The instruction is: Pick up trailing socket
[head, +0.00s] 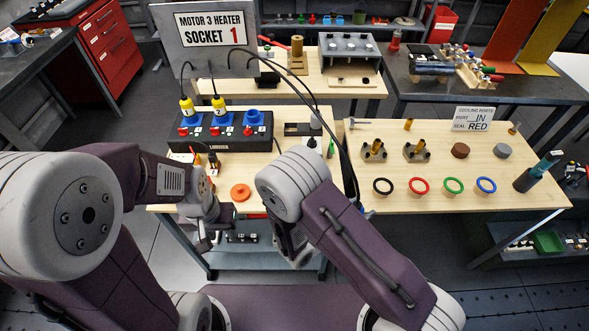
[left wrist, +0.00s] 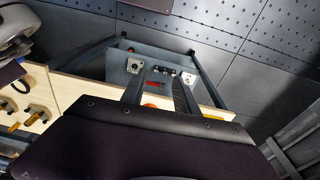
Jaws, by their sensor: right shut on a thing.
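The long cable (head: 335,140) passes down the right of the socket box and goes out of sight behind my right arm. No trailing socket shows clearly at its end. My right gripper (head: 295,248) is low in front of the bench, mostly hidden by its own wrist. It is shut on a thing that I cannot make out. My left gripper (head: 206,240) is at the bench's front edge. In the left wrist view its two fingers (left wrist: 160,92) stand apart with nothing clearly between them.
A black box (head: 222,132) with blue sockets and two yellow plugs stands on the left bench. An orange disc (head: 240,192) lies near that bench's front edge. The right bench (head: 400,200) holds coloured rings and brass fittings. A lower shelf (head: 262,258) is under the left bench.

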